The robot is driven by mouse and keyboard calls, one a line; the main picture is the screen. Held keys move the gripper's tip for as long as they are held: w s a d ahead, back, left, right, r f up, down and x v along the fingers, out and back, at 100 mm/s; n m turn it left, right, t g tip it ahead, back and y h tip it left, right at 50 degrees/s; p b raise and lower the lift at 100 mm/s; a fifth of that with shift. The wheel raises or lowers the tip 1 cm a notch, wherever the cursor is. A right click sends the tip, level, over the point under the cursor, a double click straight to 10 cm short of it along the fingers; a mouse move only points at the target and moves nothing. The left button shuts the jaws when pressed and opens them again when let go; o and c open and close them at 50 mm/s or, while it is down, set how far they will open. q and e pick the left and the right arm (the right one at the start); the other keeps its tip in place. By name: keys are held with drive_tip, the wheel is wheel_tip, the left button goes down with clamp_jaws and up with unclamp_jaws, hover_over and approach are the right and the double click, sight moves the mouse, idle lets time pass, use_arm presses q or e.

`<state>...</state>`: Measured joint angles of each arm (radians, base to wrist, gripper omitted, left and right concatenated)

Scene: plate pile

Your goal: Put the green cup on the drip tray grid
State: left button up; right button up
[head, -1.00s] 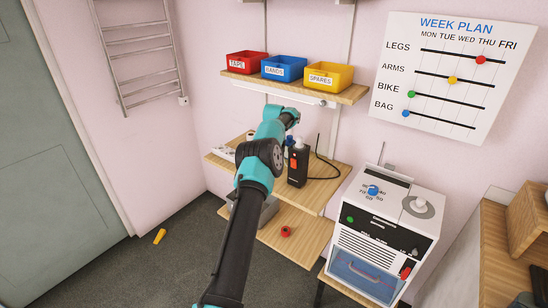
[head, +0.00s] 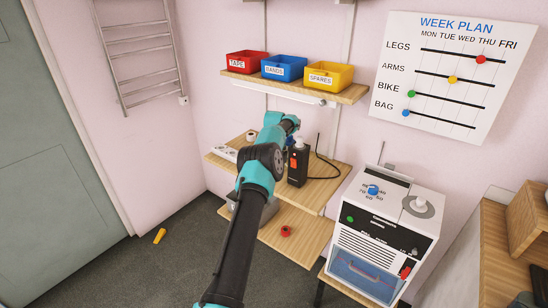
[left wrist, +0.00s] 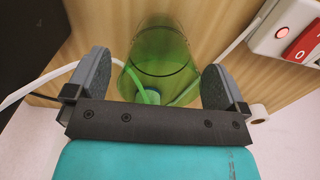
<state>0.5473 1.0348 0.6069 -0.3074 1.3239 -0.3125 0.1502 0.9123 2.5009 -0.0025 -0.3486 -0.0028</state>
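The green cup (left wrist: 160,55) is see-through and stands on a wooden surface in the left wrist view. My left gripper (left wrist: 157,78) has its two grey fingers spread, one on each side of the cup, with a gap at least on the left. In the head view my left arm reaches over the shelf desk and its forearm hides the cup and most of the gripper. My right gripper is not in view. I cannot make out a drip tray grid in either view.
A black bottle-like device (head: 298,165) with a cable stands right of my wrist. A white power strip (head: 224,153) and a white roll (head: 251,136) lie to the left. A red roll (head: 286,231) is on the lower shelf. A white machine (head: 385,225) stands at right.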

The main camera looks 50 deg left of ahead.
use_arm(q)
wheel_tip(320, 180, up, 6)
drive_tip(key=shift+f, duration=0.1)
idle(0.6)
idle(0.6)
drive_tip(key=s+d+n+t+y, duration=0.2)
drive_tip(key=s+d+t+y, duration=0.1)
drive_tip(key=s+t, duration=0.3)
drive_tip(key=s+d+r+n+t+y, duration=0.1)
drive_tip(key=s+d+t+y, duration=0.3)
drive_tip(key=s, duration=0.5)
drive_tip(key=shift+d+n+t+y, duration=0.3)
drive_tip(key=shift+d+n+t, duration=0.5)
drive_tip(key=shift+d, duration=0.45)
